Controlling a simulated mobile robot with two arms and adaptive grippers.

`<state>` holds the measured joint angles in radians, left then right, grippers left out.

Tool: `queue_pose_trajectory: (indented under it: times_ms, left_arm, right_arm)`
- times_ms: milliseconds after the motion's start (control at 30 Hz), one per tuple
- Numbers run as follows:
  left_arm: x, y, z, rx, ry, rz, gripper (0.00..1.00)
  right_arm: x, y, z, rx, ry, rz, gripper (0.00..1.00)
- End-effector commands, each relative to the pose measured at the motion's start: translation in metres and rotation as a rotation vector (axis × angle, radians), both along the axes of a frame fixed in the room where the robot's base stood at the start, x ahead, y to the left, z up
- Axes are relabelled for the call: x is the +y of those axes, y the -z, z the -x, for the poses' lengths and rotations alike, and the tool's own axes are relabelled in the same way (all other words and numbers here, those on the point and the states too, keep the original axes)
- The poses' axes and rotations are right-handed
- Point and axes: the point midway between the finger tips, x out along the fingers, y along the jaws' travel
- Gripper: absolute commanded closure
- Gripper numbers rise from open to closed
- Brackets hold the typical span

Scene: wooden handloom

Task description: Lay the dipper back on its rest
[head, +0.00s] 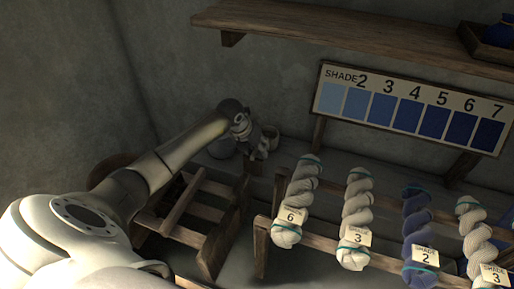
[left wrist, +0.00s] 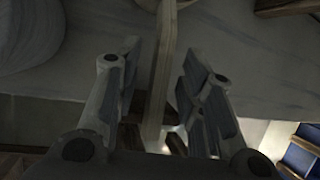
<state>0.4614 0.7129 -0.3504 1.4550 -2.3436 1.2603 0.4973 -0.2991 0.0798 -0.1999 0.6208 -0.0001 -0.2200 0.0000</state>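My left gripper (head: 258,148) is over the grey ledge by the back wall, at the end of the arm from the left. In the left wrist view my left gripper (left wrist: 158,85) has its two fingers apart. A pale wooden bar, which looks like the dipper's handle (left wrist: 163,60), runs between them with a small gap on each side. I cannot make out the dipper's bowl or its rest in either view; the gripper hides part of that spot in the head view. My right gripper is not in view.
A wooden rack (head: 212,238) is below the arm. Several tagged yarn skeins (head: 301,190) hang on a rail at the right. The shade board (head: 412,112) stands behind, under a wall shelf (head: 350,38).

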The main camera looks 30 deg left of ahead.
Motion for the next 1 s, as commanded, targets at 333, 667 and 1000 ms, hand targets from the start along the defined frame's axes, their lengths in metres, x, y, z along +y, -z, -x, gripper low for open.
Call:
queue_pose_trajectory:
  times_ms: [333,667,1000]
  left_arm:
    - [0.003,-0.017,0.007,-0.003,0.001,-0.002,0.64]
    - [0.009,-0.078,0.037,-0.001,0.001,-0.004,0.64]
    - [0.011,-0.108,0.051,0.0,0.001,-0.001,0.64]
  right_arm:
    - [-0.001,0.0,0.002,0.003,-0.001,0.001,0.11]
    - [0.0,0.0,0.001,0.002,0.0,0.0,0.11]
    - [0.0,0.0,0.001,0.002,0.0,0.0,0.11]
